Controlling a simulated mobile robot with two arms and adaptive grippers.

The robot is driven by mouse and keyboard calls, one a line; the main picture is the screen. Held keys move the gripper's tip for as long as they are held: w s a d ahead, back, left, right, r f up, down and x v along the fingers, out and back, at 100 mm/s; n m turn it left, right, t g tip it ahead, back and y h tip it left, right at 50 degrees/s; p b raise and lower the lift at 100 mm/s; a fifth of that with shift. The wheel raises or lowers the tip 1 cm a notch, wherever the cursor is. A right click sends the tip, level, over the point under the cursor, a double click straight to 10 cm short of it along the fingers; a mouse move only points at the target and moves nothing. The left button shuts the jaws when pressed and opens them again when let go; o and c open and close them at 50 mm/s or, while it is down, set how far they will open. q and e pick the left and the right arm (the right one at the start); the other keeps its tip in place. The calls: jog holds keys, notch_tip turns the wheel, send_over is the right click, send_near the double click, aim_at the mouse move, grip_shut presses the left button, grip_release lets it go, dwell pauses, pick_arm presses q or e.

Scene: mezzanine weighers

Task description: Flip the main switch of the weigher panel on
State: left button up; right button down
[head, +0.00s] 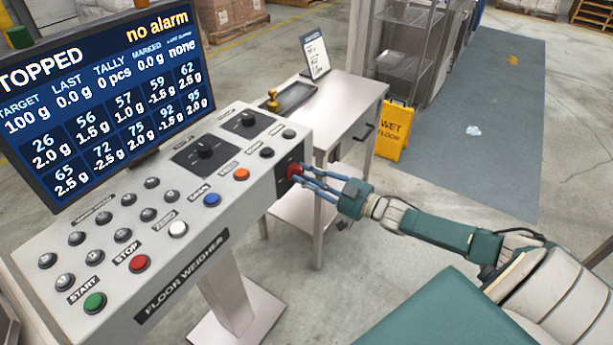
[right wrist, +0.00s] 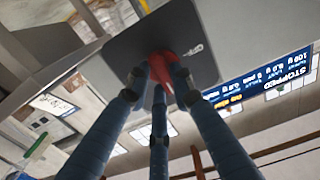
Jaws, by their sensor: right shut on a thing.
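The weigher panel (head: 185,240) is a slanted grey console labelled FLOOR WEIGHER. The main switch (head: 293,170) is a red knob on a dark plate on the panel's right end face. In the right wrist view the red switch (right wrist: 163,68) sits on a dark square plate (right wrist: 190,45). My right gripper (head: 302,176) reaches in from the right, its blue fingers closed around the red switch, partly hiding it. The switch's exact angle is hard to read. The display (head: 105,90) above the panel is lit and reads STOPPED and no alarm. My left gripper is not in view.
The panel top holds a green START button (head: 94,302), a red STOP button (head: 139,263), several other buttons and two black rotary knobs. A steel side table (head: 345,100) stands behind. A yellow wet-floor sign (head: 394,130) stands right of it. Floor to the right is open.

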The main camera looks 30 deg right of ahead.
dwell(0.4)
jog(key=c, duration=1.5)
grip_release()
jog(key=v, duration=1.2)
jog(key=shift+d+f, duration=0.1)
